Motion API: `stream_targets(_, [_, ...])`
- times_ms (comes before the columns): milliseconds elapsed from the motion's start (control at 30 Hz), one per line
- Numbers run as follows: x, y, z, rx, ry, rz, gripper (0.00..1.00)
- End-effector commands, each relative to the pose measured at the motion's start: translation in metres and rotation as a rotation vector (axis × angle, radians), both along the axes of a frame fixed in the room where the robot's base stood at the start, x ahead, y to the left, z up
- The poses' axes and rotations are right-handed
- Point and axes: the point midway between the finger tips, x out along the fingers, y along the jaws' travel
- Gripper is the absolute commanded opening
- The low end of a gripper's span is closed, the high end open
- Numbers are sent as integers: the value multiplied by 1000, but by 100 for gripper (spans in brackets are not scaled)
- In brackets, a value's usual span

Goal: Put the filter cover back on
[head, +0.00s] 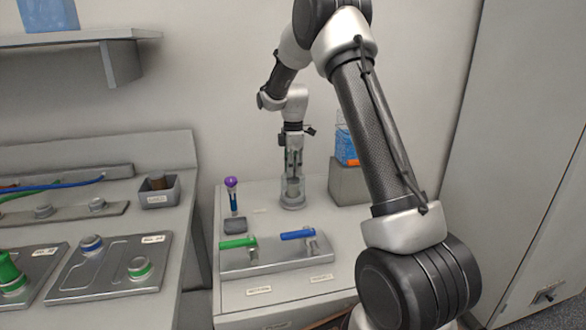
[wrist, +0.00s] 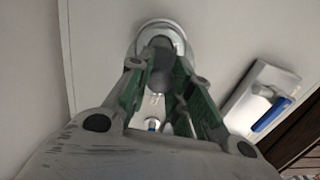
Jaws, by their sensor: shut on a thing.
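My gripper (head: 293,172) points straight down at the back of the low cabinet top. It is shut on a grey, rounded piece, which I take to be the filter cover (head: 292,187). In the wrist view this cover (wrist: 161,78) sits between the green-padded fingers of my gripper (wrist: 160,72). A pale round filter housing (head: 293,203) stands on the cabinet directly below, and its ring (wrist: 150,30) shows around the fingertips in the wrist view. The cover is at or just above the ring; whether it is seated I cannot tell, as the fingers hide the contact.
A valve plate (head: 262,265) with a green handle (head: 238,243) and a blue handle (head: 298,234) lies in front. A purple-topped tool (head: 232,190) stands left. A grey block (head: 345,182) with a blue container (head: 345,147) is close on the right.

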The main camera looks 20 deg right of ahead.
Motion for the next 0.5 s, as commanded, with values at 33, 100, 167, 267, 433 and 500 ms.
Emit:
stream_targets(33, [0,0,-1,0,0,0,0])
stream_targets(100, [0,0,-1,0,0,0,0])
stream_targets(167, [0,0,-1,0,0,0,0])
stream_targets(267, [0,0,-1,0,0,0,0])
stream_targets(433, [0,0,-1,0,0,0,34])
stream_targets(500, [0,0,-1,0,0,0,46])
